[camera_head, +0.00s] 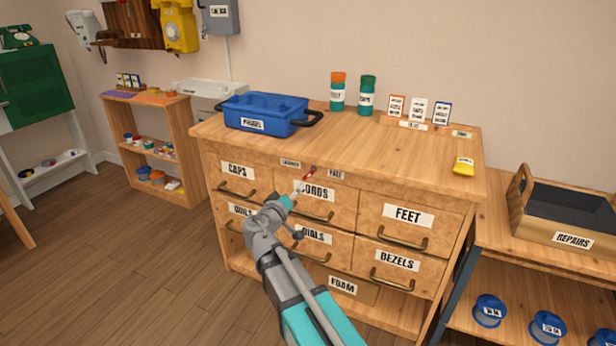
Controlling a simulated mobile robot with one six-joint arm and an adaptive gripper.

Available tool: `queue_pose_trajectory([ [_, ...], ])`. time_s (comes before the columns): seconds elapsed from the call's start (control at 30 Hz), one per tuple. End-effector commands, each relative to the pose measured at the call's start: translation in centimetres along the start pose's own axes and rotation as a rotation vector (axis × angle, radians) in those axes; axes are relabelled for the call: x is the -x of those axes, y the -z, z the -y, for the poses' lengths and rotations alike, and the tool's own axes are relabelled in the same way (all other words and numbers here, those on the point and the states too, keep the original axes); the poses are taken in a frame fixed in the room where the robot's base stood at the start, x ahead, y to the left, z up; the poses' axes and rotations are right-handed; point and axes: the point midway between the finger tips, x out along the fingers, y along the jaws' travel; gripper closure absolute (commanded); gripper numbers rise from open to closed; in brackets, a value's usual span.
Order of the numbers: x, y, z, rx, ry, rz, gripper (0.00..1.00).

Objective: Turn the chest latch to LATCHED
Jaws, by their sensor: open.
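The chest latch (310,173) is a small red lever on the front of the wooden drawer chest (390,160), just under the top edge. It sits between two small labels. The right label (334,174) seems to read FREE; the left label (290,162) is too small to read surely. The lever looks slanted, its upper end to the right; its exact setting is hard to tell. My gripper (297,192) is open, just below and left of the lever, in front of the CORDS drawer (325,190). Whether its fingertips touch the lever cannot be told.
A blue PHONES tote (265,114), two jars (337,92) and several cards stand on the chest top. A yellow item (464,166) lies near its right edge. Brass drawer handles stick out around my arm. A REPAIRS crate (570,215) stands at right.

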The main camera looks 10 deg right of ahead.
Motion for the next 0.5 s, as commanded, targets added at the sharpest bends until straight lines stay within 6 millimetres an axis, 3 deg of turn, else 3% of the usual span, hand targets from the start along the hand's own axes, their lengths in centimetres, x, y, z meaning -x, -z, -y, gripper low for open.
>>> queue_pose_trajectory([
  [0.5, -7.9, 0.1, 0.1, 0.0, -0.001, 0.001, 0.06],
])
